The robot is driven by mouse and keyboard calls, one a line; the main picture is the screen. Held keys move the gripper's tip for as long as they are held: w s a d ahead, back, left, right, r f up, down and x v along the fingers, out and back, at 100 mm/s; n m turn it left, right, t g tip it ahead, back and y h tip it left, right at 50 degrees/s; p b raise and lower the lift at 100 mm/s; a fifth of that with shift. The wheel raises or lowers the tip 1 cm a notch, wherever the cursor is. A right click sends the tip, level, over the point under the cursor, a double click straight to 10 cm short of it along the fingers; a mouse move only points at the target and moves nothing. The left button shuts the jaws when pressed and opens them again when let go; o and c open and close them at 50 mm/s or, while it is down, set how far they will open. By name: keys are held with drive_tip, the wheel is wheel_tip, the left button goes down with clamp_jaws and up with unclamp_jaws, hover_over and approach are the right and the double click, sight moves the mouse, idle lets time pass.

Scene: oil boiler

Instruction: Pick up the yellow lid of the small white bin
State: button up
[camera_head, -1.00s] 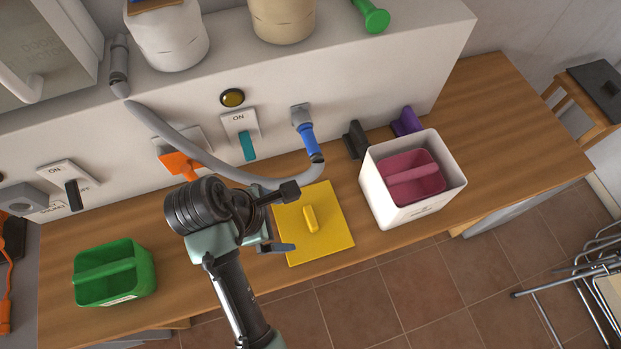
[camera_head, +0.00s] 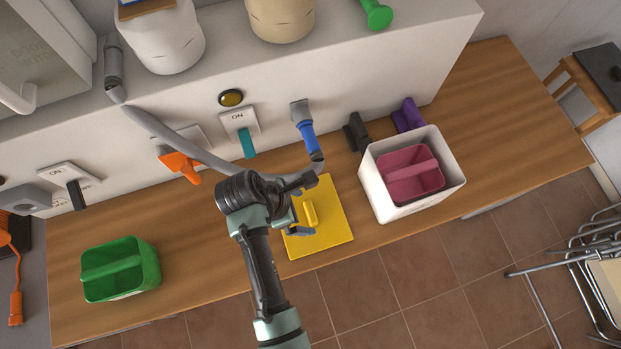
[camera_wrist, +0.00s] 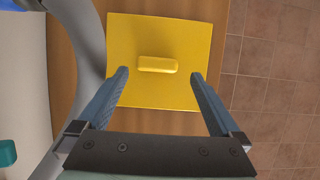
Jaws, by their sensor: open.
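The yellow lid (camera_head: 332,232) lies flat on the wooden counter, a square plate with a raised bar handle (camera_head: 310,212) in its middle. In the wrist view the lid (camera_wrist: 190,35) lies ahead of my gripper, its handle (camera_wrist: 157,65) crosswise just beyond the fingertips and between their lines. My gripper (camera_head: 304,205) is open and empty, its fingers over the near left part of the lid; it also shows in the wrist view (camera_wrist: 158,75). The small white bin (camera_head: 398,203) stands on the counter right of the lid, uncovered, with a pink container (camera_head: 412,178) inside.
A green container (camera_head: 120,270) stands on the counter at left. A grey hose (camera_head: 165,130) curves from the boiler face behind my gripper, close to the lid's left side. A blue-handled valve (camera_head: 308,140), orange lever (camera_head: 180,165) and black and purple handles line the boiler face.

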sight(310, 212)
drive_tip(key=x, duration=0.4)
drive_tip(key=shift+w, duration=0.2)
drive_tip(key=c, duration=1.2)
